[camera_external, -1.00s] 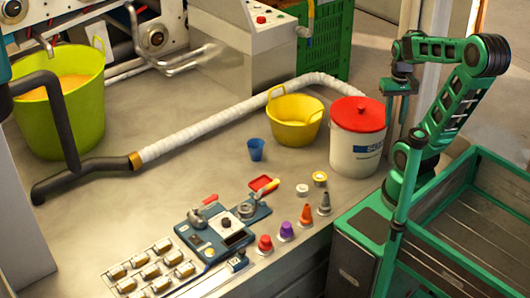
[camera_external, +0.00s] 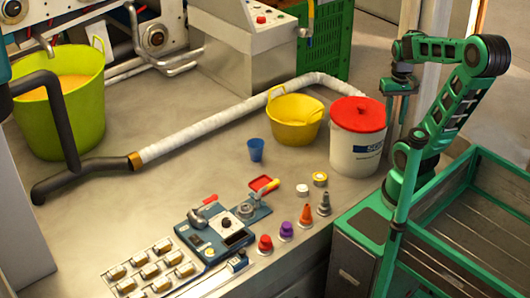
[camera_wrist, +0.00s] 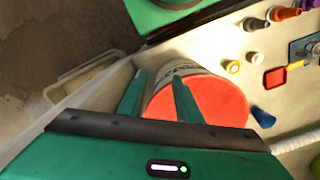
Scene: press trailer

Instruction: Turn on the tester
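The tester (camera_external: 225,232) is a blue-grey device with a dark display, a knob and a lever. It lies near the front edge of the work surface, with a red-handled part at its upper right. In the wrist view only a corner of what looks like the tester (camera_wrist: 305,50) shows at the right edge. My gripper (camera_external: 398,108) is high at the right, beside the white bucket and far from the tester. In the wrist view its two fingers (camera_wrist: 158,98) stand apart with nothing held between them.
A white bucket with a red lid (camera_external: 358,116) stands below and beside my gripper. A yellow tub (camera_external: 294,120), a blue cup (camera_external: 256,150) and a white hose (camera_external: 215,120) lie farther left. Several small cones and caps (camera_external: 306,216) line the front edge. A tray of parts (camera_external: 150,270) is at lower left.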

